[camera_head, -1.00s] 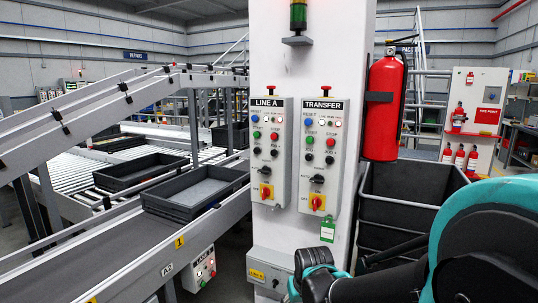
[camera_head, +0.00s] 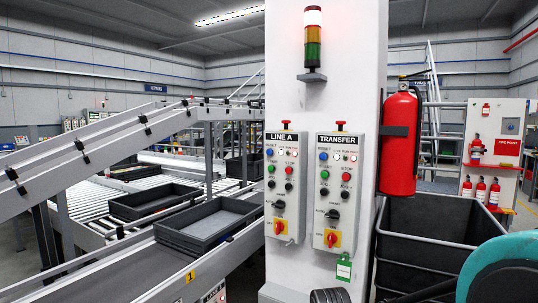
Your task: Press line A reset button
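The LINE A panel (camera_head: 285,190) is a light grey box on the left of the white column's face. Its blue button (camera_head: 270,152), under the RESET label, is at the upper left of the panel, with small lamps to its right. Below are a green button (camera_head: 271,169), a red STOP button (camera_head: 289,170), black JOG buttons, a black selector and a red-yellow rotary switch (camera_head: 280,227). Nothing covers or touches the blue button. My gripper's fingers are not visible. A dark ribbed part of my arm shows at the bottom edge, below the panels, and a teal link shows at lower right.
The similar TRANSFER panel (camera_head: 336,190) is just right, with its own blue button (camera_head: 323,155). A stack light (camera_head: 313,38) is above. A conveyor with trays (camera_head: 210,222) runs left.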

